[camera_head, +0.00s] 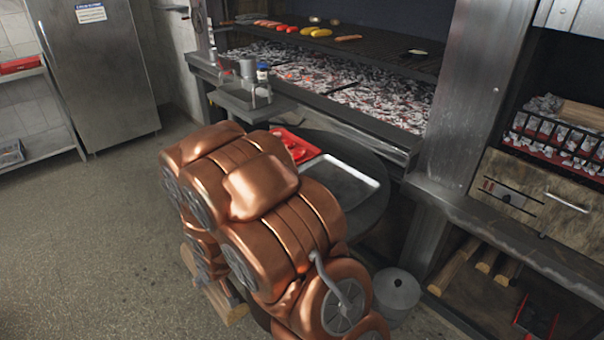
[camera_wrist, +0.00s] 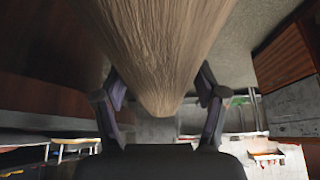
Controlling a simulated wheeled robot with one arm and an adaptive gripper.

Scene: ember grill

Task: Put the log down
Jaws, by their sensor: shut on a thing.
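The log (camera_wrist: 165,50) is pale brown wood and fills the upper middle of the wrist view, running toward the camera. My gripper (camera_wrist: 160,92) has its two dark fingers on either side of the log and is shut on it. In the head view my copper-coloured arm hides the gripper and most of the log. Only pieces of wood, likely the log's ends, show beside and below the arm at lower left (camera_head: 230,312). The log's height above the floor cannot be told.
A round dark table (camera_head: 372,205) bears a red tray (camera_head: 296,146) and a metal tray (camera_head: 343,182). The grill (camera_head: 345,85) with embers stands behind. Several logs (camera_head: 453,266) lie under the right counter, near a lidded pot (camera_head: 397,290). The floor (camera_head: 85,235) at left is clear.

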